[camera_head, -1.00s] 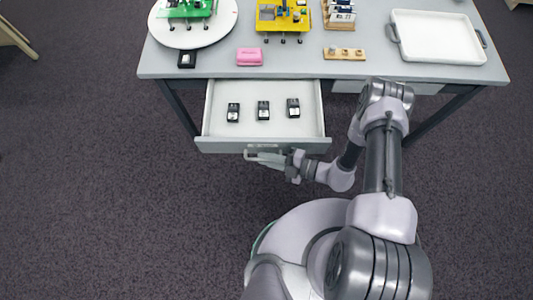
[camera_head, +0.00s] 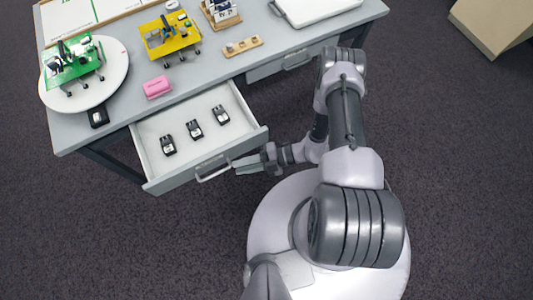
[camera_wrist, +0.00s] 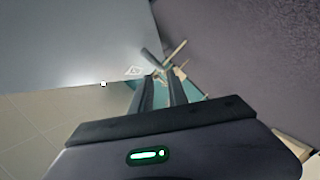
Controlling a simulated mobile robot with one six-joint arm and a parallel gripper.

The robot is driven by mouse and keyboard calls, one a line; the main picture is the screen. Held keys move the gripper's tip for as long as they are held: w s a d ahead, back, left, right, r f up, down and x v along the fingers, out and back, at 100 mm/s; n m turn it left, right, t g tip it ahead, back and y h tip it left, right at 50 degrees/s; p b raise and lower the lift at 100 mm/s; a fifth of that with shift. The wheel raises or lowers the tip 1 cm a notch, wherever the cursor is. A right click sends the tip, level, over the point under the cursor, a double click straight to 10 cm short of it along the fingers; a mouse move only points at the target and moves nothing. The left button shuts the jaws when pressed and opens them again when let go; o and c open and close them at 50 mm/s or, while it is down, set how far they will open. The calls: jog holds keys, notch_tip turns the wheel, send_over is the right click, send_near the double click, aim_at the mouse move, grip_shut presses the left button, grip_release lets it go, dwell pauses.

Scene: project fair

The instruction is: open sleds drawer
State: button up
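The open drawer (camera_head: 150,150) is pulled out from under the grey table, its white inside in view. Three small black sleds lie in it: a left one (camera_head: 168,145), a middle one (camera_head: 194,129) and a right one (camera_head: 221,115). The drawer front carries a grey bar handle (camera_head: 213,173). My gripper (camera_head: 243,164) is beside the right end of the handle. In the wrist view its two fingers (camera_wrist: 162,88) stand apart with nothing seen between them. I cannot tell whether a fingertip touches the handle.
A second, closed drawer (camera_head: 270,70) is to the right under the table (camera_head: 110,135). On top are a pink block (camera_head: 157,87), a round white turntable (camera_head: 110,85) with a green model, a yellow model (camera_head: 170,36) and a white tray (camera_head: 310,8). Dark floor lies open in front.

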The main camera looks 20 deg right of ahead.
jog(key=p+v, duration=0.1)
jog(key=v, duration=0.8)
